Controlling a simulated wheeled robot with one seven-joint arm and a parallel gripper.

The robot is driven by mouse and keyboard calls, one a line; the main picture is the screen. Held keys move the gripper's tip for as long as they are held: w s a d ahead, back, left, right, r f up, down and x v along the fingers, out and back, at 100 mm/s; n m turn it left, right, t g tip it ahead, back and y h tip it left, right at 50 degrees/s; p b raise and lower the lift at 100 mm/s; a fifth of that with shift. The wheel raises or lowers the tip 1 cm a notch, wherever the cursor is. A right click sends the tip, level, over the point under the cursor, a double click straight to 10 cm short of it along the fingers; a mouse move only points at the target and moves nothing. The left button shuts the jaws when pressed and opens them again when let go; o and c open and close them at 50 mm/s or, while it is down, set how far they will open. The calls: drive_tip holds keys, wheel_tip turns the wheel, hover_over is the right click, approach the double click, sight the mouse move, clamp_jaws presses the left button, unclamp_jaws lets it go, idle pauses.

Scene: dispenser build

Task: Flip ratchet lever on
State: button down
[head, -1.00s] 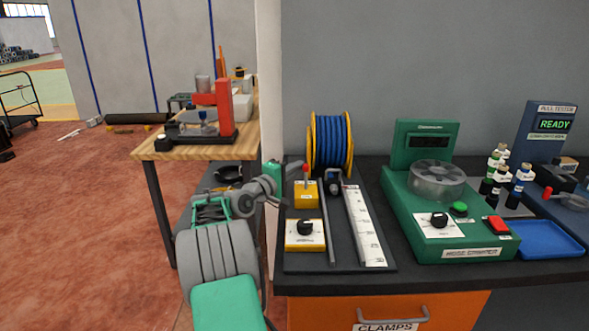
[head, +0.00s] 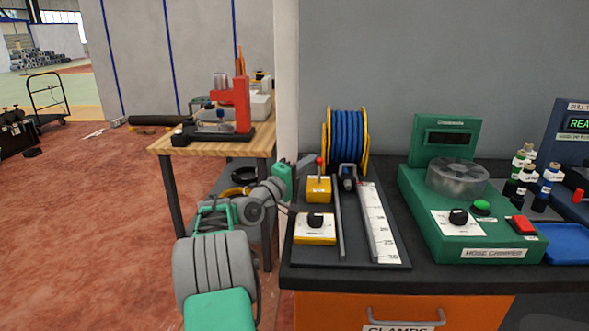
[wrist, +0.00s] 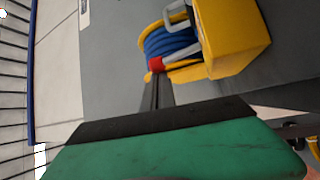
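The ratchet lever is a short lever with a red knob (head: 319,161) on a yellow block (head: 319,189), on the dark tray at the left end of the bench. In the head view it stands roughly upright. The wrist view shows the yellow block (wrist: 236,38), a grey metal part and the red knob (wrist: 155,64). My gripper (head: 308,162) reaches in from the left at about knob height. In the wrist view its dark fingers (wrist: 156,78) lie side by side, looking shut, with tips close to the red knob. I cannot tell whether they touch it.
A blue hose reel (head: 347,137) with yellow rims stands just behind the block. A yellow dial box (head: 314,229), a rod and a white ruler (head: 379,222) lie on the tray. A green hose crimper (head: 455,220) stands to the right. A wooden table (head: 215,142) is behind my arm.

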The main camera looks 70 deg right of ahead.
drive_tip(key=shift+s+a+r, duration=0.15)
drive_tip(key=shift+s+a, duration=0.05)
drive_tip(key=shift+a, duration=0.25)
drive_tip(key=shift+s+a, duration=0.25)
drive_tip(key=shift+a, duration=0.25)
drive_tip(key=shift+a+f, duration=0.1)
drive_tip(key=shift+f, duration=0.1)
wheel_tip(320, 180, up, 3)
drive_tip(key=w+d+p, duration=0.2)
drive_tip(key=w+p, duration=0.1)
drive_tip(key=w+a+f, duration=0.3)
drive_tip(key=a+f, duration=0.2)
drive_tip(key=a, duration=0.3)
drive_tip(key=shift+w+f+b, duration=0.2)
drive_tip(key=shift+w+b, duration=0.2)
drive_tip(key=shift+b, duration=0.05)
drive_tip(key=shift+a, duration=0.1)
